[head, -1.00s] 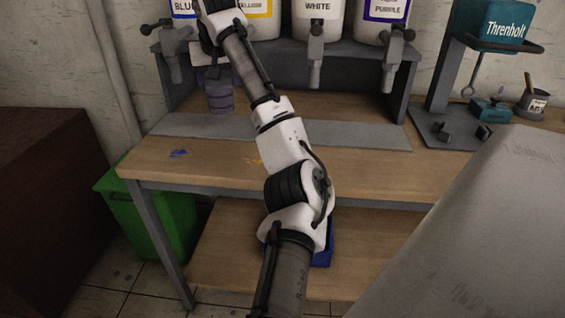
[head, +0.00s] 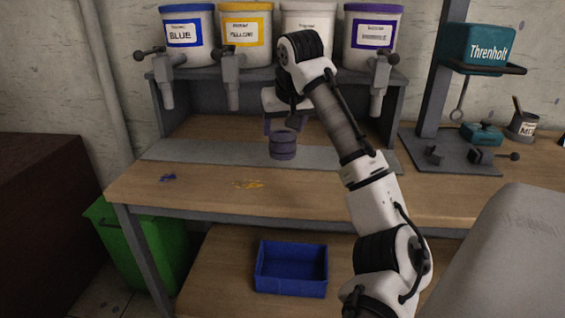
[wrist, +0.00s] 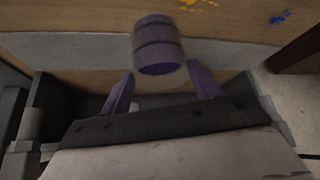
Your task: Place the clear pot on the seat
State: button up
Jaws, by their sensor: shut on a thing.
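A ridged pot (head: 283,146), purple-looking in this light, hangs from my gripper (head: 283,124) in the head view, over the grey strip of the bench. My gripper is shut on it, with one purple finger on each side. In the wrist view the pot (wrist: 158,45) shows just beyond the finger tips (wrist: 160,74), and its contents cannot be made out. No part is clearly identifiable as the seat.
Blue (head: 187,38), yellow (head: 246,40), white (head: 308,25) and purple (head: 373,42) paint tubs stand on a rack with taps. A mug (head: 523,126) stands at far right. Paint spots mark the bench front. A large grey surface (head: 500,250) fills the lower right.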

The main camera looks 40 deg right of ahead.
aim_at(284, 158)
notch_tip(284, 158, down, 9)
dwell(0.4)
jog(key=shift+f, duration=0.15)
jog(key=o, duration=1.6)
jog(key=shift+c, duration=0.2)
jog(key=shift+r, duration=0.25)
jog(key=v, duration=1.1)
jog(key=shift+s+r, duration=0.2)
jog(key=shift+r, duration=0.1)
